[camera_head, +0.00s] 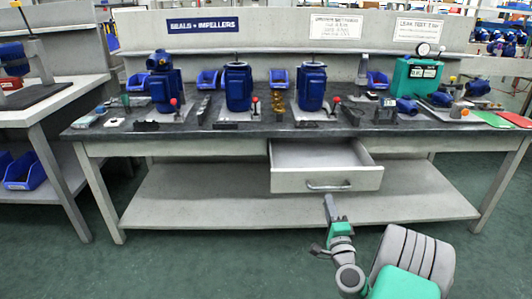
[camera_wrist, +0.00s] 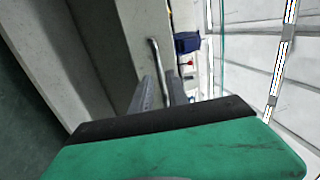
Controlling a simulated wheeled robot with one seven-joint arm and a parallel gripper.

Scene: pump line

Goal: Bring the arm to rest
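My arm (camera_head: 346,274) reaches in from the lower right in the head view. My gripper (camera_head: 328,203) is in front of the pulled-out grey drawer (camera_head: 290,182), just below its bar handle (camera_head: 328,187). In the wrist view, the two dark fingers of my gripper (camera_wrist: 164,90) stand apart with a gap between them. The drawer handle (camera_wrist: 156,58) shows in line with that gap. I cannot tell whether the fingers touch it. I see nothing held.
The drawer hangs open under the workbench (camera_head: 200,137), which carries blue pumps (camera_head: 238,88), blue bins and a green test unit (camera_head: 414,82). A lower shelf (camera_head: 210,207) spans the bench legs. A side table (camera_head: 50,102) stands left. Green floor in front is clear.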

